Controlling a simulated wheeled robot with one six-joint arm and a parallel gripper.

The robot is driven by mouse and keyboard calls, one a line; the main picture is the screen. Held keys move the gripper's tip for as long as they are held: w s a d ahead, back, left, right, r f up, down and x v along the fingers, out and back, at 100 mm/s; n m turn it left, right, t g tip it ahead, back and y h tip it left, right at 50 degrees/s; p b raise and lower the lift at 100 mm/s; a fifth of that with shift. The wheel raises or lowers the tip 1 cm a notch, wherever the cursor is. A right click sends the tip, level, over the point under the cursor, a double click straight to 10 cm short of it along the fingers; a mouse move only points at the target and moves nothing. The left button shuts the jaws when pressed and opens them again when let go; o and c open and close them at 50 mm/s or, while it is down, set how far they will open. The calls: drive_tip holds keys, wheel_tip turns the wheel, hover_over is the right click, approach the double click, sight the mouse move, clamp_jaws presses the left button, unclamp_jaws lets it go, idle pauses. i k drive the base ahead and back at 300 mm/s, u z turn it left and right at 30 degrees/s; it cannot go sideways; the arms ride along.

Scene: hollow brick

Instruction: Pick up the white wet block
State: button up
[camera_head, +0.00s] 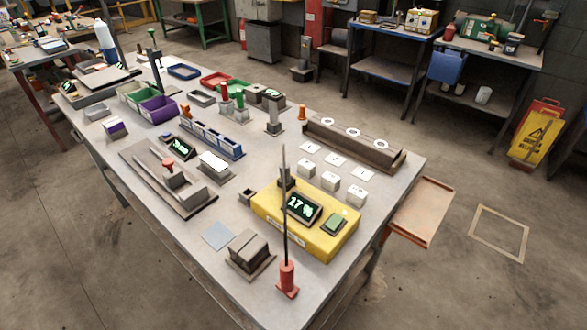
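Three small white blocks stand in a slanting row on the grey workbench, behind the yellow unit. They are a left block (306,168), a middle block (331,181) and a right block (357,194). They look much alike, and I cannot tell from their surfaces which is wet. The yellow unit (268,216) has a dark display (303,207) reading "17 %", a green pad (334,223) and a thin upright rod. My gripper is not in view.
Flat white cards (336,160) lie behind the blocks, before a long brown holder (354,145) with three round white marks. A red-based rod (287,280) stands at the front. Bins and fixtures crowd the left of the workbench (262,303). An orange side tray (423,210) is empty.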

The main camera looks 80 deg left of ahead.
sight(307, 170)
drive_tip(key=u, duration=0.8)
drive_tip(key=i, duration=0.85)
drive_tip(key=u, duration=1.15)
drive_tip(key=i, duration=0.25)
drive_tip(key=u, duration=0.15)
